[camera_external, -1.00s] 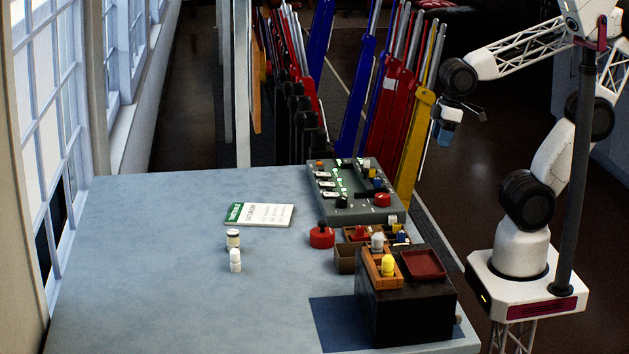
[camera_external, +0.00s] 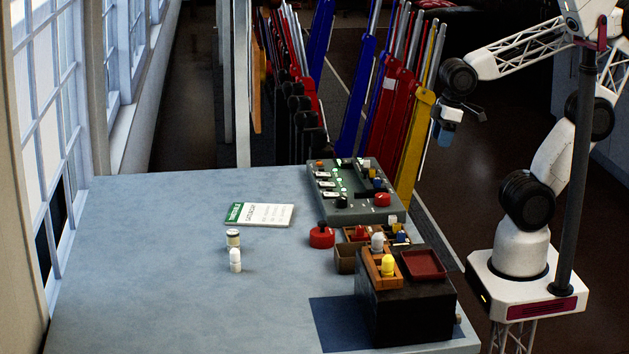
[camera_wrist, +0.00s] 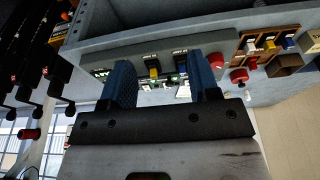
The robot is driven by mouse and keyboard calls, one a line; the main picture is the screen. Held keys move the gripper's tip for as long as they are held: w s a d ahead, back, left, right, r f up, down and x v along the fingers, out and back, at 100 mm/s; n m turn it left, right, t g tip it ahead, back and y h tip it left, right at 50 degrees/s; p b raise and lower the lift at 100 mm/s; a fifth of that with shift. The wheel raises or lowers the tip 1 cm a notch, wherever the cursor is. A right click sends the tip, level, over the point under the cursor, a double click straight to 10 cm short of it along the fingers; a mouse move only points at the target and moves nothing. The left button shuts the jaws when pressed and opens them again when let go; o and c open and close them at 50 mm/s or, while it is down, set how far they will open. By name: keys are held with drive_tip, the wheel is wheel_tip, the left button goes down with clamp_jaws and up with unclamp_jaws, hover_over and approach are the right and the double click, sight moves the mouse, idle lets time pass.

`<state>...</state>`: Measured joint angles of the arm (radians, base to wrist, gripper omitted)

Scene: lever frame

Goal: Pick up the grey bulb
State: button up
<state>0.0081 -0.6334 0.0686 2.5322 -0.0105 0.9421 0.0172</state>
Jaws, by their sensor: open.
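A grey-white bulb (camera_external: 377,242) stands upright in a wooden holder (camera_external: 372,266) on top of a black box. A yellow bulb (camera_external: 387,265) stands in the same holder, just in front of it. My gripper (camera_external: 446,134) is in the air beyond the table's right edge, well above and behind the bulbs, apart from everything. In the wrist view my gripper (camera_wrist: 162,85) shows two blue fingers spread apart with nothing held between them. I cannot make out the grey bulb in the wrist view.
The black box (camera_external: 410,310) also bears a red tray (camera_external: 423,264). A control panel (camera_external: 350,212) and a red button (camera_external: 321,237) stand behind it. The table's left front is clear.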

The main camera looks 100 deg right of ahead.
drive_tip(key=w+a+r+n+t, duration=0.1)
drive_tip(key=w+a+r+t, duration=0.15)
drive_tip(key=w, duration=0.65)
drive_tip(key=w+a+r+n+t, duration=0.1)
drive_tip(key=w+a+t, duration=0.15)
drive_tip(key=w, duration=0.55)
drive_tip(key=w+a+r+n+t+y, duration=0.2)
drive_tip(key=w+a+r+n+t, duration=0.1)
drive_tip(key=w+a, duration=0.8)
drive_tip(key=a+f+n+g+y, duration=0.2)
drive_tip(key=a+n+y, duration=0.3)
drive_tip(key=a, duration=1.1)
drive_tip(key=a+f+n+g+y, duration=0.3)
drive_tip(key=a+n+g+y, duration=0.2)
drive_tip(key=a, duration=1.2)
drive_tip(key=shift+w+y, duration=0.15)
drive_tip(key=shift+y, duration=0.45)
